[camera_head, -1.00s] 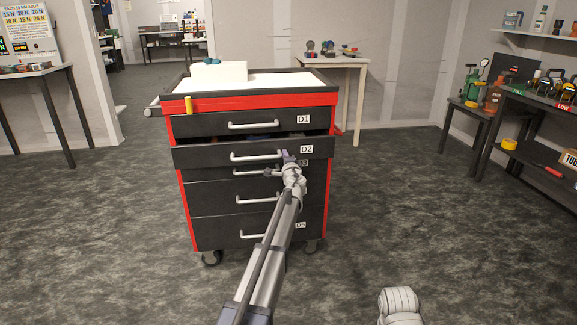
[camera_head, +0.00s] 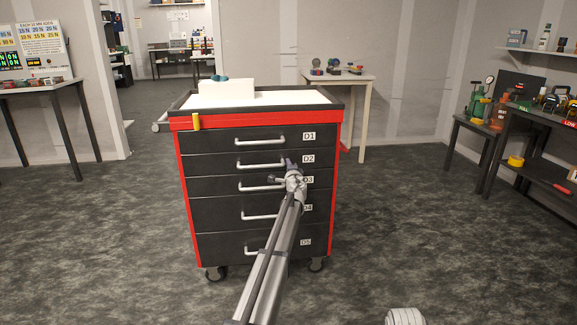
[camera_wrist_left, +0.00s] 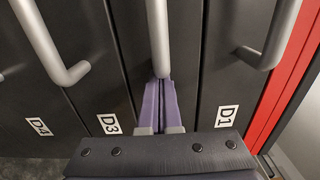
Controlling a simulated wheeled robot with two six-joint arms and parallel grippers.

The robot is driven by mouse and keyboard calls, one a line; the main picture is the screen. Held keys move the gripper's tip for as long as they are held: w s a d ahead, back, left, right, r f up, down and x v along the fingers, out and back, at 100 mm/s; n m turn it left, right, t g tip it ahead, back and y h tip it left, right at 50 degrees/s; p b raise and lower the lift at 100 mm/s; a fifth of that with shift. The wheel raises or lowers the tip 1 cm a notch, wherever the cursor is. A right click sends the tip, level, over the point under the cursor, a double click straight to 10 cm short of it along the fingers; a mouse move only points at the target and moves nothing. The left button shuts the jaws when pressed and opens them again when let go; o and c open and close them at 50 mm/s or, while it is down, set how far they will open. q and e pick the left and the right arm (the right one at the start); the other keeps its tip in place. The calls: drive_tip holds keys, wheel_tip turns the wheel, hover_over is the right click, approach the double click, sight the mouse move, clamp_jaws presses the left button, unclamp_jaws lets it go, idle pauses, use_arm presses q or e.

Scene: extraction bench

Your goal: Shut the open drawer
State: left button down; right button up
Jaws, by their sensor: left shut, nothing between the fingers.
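The red and black tool cabinet (camera_head: 186,215) stands ahead of me. Its drawer D2 (camera_head: 215,162) sits flush with the drawers above and below, with no gap showing at its top edge. My left gripper (camera_head: 289,162) is at the front of D2, by the right end of its handle (camera_head: 258,165). In the left wrist view the shut, empty fingers (camera_wrist_left: 163,95) point at the D2 front, beside the end of its handle (camera_wrist_left: 158,40). I cannot tell whether they touch. The D2 label is hidden in the wrist view.
Drawer D1 (camera_head: 215,138) and the lower drawers are shut too. A white box (camera_head: 226,90) stands on the cabinet top. A small table (camera_head: 352,79) stands behind, and a dark bench (camera_head: 540,125) is at the right. Floor around the cabinet is clear.

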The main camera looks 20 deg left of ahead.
use_arm(q)
drive_tip(key=shift+w+a+r, duration=0.1)
drive_tip(key=shift+w+a, duration=0.25)
drive_tip(key=shift+w, duration=0.1)
drive_tip(key=v, duration=1.5)
drive_tip(key=s+d+f+n+g+h, duration=0.1)
drive_tip(key=s+d+f+n+g, duration=0.2)
drive_tip(key=s+d+f, duration=0.45)
drive_tip(key=s+d+f+n+g+h, duration=0.25)
drive_tip(key=s+d, duration=0.25)
drive_tip(key=s, duration=0.5)
drive_tip(key=s+d+f+n+g, duration=0.35)
drive_tip(key=s+d+f, duration=0.3)
drive_tip(key=s, duration=0.25)
drive_tip(key=s+d+f+m+g+h+p, duration=0.1)
drive_tip(key=s+d+f+g+h, duration=0.15)
drive_tip(key=s+d, duration=0.55)
drive_tip(key=s+d+f+g+h+p, duration=0.15)
drive_tip(key=s+d+g, duration=0.3)
drive_tip(key=s, duration=0.85)
wheel_tip(320, 180, up, 38)
drive_tip(key=w+p, duration=0.1)
drive_tip(key=p, duration=3.6)
drive_tip(key=shift+w+t+h, duration=0.2)
drive_tip(key=shift+t+h, duration=0.1)
drive_tip(key=shift+h, duration=0.15)
